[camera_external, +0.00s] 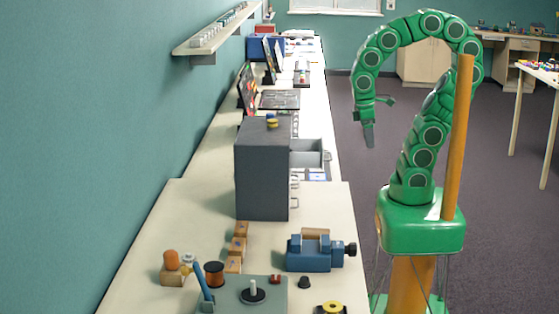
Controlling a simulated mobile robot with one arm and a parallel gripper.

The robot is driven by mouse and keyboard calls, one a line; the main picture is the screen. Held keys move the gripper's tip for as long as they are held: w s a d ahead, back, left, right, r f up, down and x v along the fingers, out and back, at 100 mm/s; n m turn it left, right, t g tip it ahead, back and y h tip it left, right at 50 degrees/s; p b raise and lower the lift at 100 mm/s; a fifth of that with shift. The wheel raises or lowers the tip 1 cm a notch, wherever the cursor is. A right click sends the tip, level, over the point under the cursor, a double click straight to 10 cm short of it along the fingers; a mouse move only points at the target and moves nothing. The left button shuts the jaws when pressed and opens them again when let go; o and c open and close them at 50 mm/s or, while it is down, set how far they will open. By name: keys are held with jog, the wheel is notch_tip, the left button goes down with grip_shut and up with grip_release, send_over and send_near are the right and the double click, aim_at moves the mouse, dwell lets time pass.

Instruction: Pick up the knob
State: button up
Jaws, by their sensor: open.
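A small dark tapered piece (304,282) that looks like a knob stands on the near bench (330,205), just below the blue vise (310,254). A grey-green plate (270,302) to its left bears a black and white post-like piece (252,291); I cannot tell whether this is a knob instead. My gripper (369,140) is open and points down in the air, right of the bench and far above these pieces. Its jaws are seen edge-on and small, with nothing visible between them.
A dark grey drawer cabinet (262,175) stands on the bench with its top drawer (308,153) pulled out. Wooden blocks (237,246), a dark spool (214,274), a blue lever (203,283) and a yellow ring (331,307) crowd the near end. Floor (490,210) is clear at right.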

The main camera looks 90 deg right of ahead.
jog(key=shift+c, duration=1)
